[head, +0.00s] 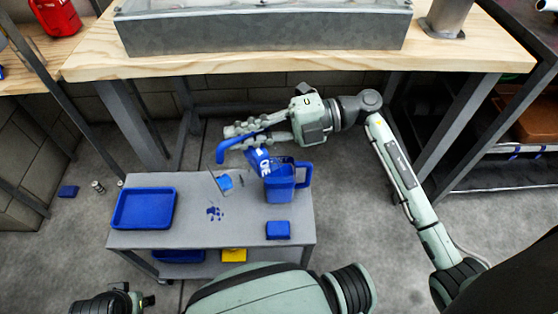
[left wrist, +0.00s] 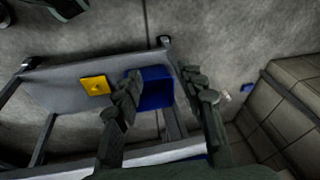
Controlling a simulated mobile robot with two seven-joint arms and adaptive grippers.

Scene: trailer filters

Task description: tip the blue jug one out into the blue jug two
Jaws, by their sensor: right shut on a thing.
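Blue jug one (head: 258,160), with white lettering, is tilted with its body at the left rim of blue jug two; I cannot tell whether they touch. Its handle sticks out to the left. My right gripper (head: 240,134) is shut on it from above. Blue jug two (head: 281,187) stands upright on the grey cart (head: 180,240), its handle to the right. What is inside either jug is hidden. My left gripper (left wrist: 163,88) is open and empty in the left wrist view, its fingers wide apart, low beside the cart.
Small blue bits (head: 214,213) and a blue piece (head: 225,182) lie on the cart top left of jug two. A blue tray (head: 145,208) is at its left, a blue block (head: 278,230) at its front. A wooden workbench (head: 290,62) stands behind.

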